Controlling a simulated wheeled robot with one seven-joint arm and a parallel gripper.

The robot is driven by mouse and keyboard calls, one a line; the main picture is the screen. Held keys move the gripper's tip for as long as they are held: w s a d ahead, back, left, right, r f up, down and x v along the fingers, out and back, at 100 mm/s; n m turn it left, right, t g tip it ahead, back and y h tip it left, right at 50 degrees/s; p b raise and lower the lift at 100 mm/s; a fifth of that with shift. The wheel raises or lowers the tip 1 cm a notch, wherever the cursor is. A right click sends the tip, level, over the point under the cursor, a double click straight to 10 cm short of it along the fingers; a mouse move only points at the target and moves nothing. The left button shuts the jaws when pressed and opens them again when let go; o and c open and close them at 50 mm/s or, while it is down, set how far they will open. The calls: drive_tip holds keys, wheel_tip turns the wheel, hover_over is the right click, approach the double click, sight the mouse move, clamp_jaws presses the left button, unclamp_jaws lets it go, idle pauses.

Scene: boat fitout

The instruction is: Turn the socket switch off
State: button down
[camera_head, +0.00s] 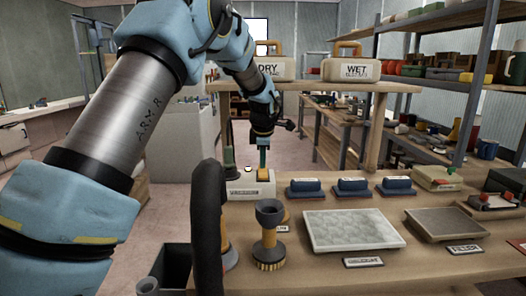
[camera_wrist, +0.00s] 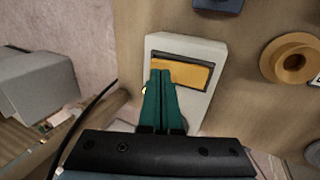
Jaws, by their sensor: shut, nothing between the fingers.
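The socket is a pale box (camera_head: 250,187) at the far left edge of the bench, with a label on its front. It also shows in the wrist view (camera_wrist: 210,46), with a wide orange rocker switch (camera_wrist: 190,74) set in a dark frame on its top. My gripper (camera_head: 263,170) points down over the box. In the wrist view its green fingers (camera_wrist: 161,73) are shut together and empty, with the tips over the left-middle part of the rocker. The tips hide part of it. I cannot tell whether they press on it, or which way the rocker is tilted.
Blue blocks (camera_head: 305,187) stand right of the socket. A funnel-topped tool (camera_head: 269,230) and a grey tray (camera_head: 352,230) are nearer on the bench. A dark upright bar (camera_head: 208,220) stands at the front left. A black cable (camera_wrist: 85,115) runs left of the socket.

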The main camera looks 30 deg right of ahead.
drive_tip(key=shift+f, duration=0.1)
idle(0.3)
drive_tip(key=shift+w+d+g+y+p, duration=0.15)
drive_tip(key=shift+w+g+y+p, duration=0.25)
drive_tip(key=shift+p, duration=0.85)
drive_tip(key=shift+s+f+b, duration=0.15)
drive_tip(key=shift+f+b, duration=0.1)
drive_tip(key=shift+b, duration=0.2)
drive_tip(key=shift+s, duration=0.1)
drive_tip(key=shift+s+a+r+b, duration=0.15)
drive_tip(key=shift+s+a+b, duration=0.2)
drive_tip(key=shift+s, duration=0.3)
